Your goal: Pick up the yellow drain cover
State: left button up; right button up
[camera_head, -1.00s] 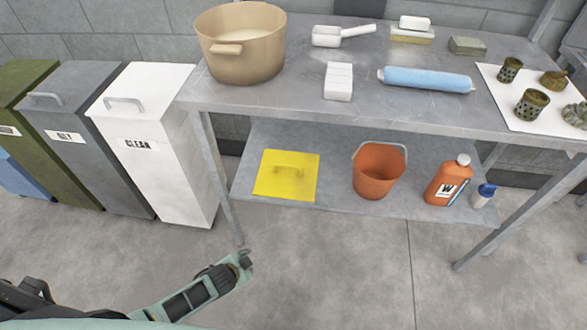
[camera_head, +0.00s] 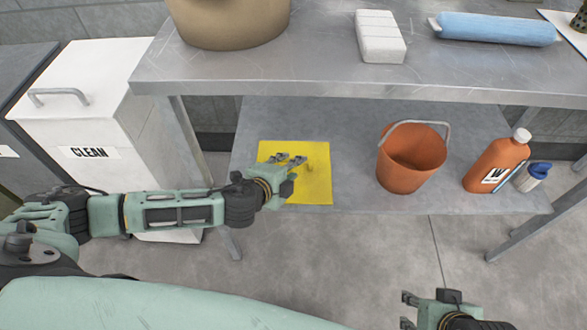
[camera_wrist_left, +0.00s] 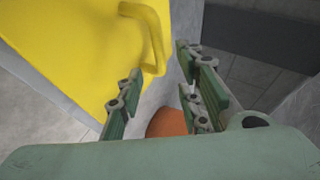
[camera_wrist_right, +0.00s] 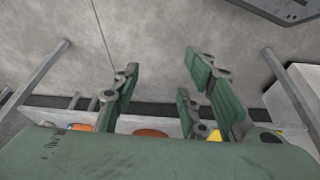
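The yellow drain cover (camera_head: 318,190) lies flat on the lower shelf, partly hidden by my left gripper (camera_head: 289,160). My left gripper is open over the cover, its fingers apart and empty. In the left wrist view the cover (camera_wrist_left: 75,45) fills the upper left, and its raised handle (camera_wrist_left: 158,30) stands just beyond the fingertips, nearest the left finger. Contact cannot be made out. My right gripper (camera_head: 406,311) is open and empty at the bottom of the head view, away from the shelf; its parted fingers show in the right wrist view (camera_wrist_right: 162,68).
On the lower shelf (camera_head: 345,125), an orange bucket (camera_head: 410,165) stands right of the cover, then an orange bottle (camera_head: 495,165) and a small white-and-blue container (camera_head: 530,177). The upper tabletop (camera_head: 310,65) overhangs the shelf. A white CLEAN bin (camera_head: 90,120) stands left.

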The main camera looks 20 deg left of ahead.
aim_at(300, 173)
pick_arm(q)
jog(key=shift+w+d+f, duration=0.1)
jog(key=shift+w+f, duration=0.15)
jog(key=shift+w, duration=0.15)
jog(key=b+x, duration=0.2)
jog(key=x, duration=0.2)
jog(key=shift+w+d+f, duration=0.25)
jog(key=shift+w, duration=0.15)
pick_arm(e)
jog(key=w+a+r+t, duration=0.1)
jog(key=w+r+t, duration=0.1)
jog(key=w, duration=0.3)
jog(key=w+a+r+t+y, duration=0.1)
jog(key=w+a+r+t, duration=0.1)
jog(key=w, duration=0.3)
jog(key=shift+a+r+t, duration=0.15)
jog(key=shift+r+t, duration=0.05)
jog(key=shift+t, duration=0.4)
jog(key=shift+w, duration=0.1)
pick_arm(q)
grip_shut()
